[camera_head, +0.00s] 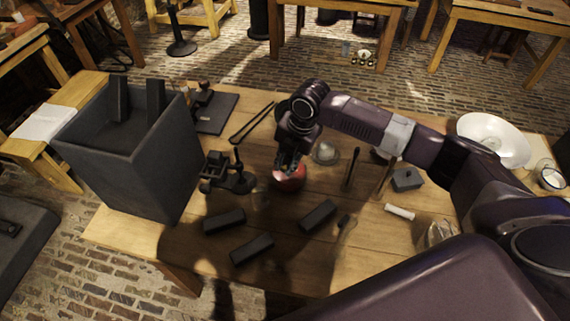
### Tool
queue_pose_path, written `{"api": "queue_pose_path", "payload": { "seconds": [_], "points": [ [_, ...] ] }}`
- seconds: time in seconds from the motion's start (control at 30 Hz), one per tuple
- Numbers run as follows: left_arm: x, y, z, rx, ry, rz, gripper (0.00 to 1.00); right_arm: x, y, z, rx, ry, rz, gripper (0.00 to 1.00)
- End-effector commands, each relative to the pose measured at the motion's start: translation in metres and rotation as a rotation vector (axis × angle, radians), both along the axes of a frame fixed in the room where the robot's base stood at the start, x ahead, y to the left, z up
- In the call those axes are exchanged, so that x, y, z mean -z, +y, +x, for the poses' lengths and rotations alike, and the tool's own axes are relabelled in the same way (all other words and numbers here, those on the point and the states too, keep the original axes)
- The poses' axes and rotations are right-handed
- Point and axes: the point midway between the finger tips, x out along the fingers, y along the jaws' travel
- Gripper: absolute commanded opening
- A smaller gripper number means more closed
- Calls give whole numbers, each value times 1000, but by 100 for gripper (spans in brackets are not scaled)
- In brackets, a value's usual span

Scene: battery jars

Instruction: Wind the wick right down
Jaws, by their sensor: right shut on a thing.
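A small round red object (291,181) stands on the wooden table, near its middle. It may be the lamp with the wick, but its upper part is hidden by my right gripper. My right gripper (287,163) points down and is shut on the top of the red object. I cannot tell which part it holds. No wick or winding knob can be made out. My left gripper is not in view.
A tall dark open box (135,170) stands at the table's left end. A dark stand (238,180) is left of the red object. Dark blocks (252,249) lie in front. A white bowl (494,138) is at the right. The front left table strip is clear.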

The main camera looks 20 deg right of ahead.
Motion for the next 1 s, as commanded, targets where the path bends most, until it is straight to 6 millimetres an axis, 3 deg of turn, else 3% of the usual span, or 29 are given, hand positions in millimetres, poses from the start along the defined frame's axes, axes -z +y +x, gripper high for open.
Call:
{"api": "queue_pose_path", "payload": {
  "seconds": [0.33,0.6,1.0],
  "points": [
    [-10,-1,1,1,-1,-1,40,-4,2,3,0,43,-42,0],
    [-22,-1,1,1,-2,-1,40,-4,7,6,1,176,-169,0],
    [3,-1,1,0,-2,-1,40,3,10,10,1,362,-349,0]
  ]
}}
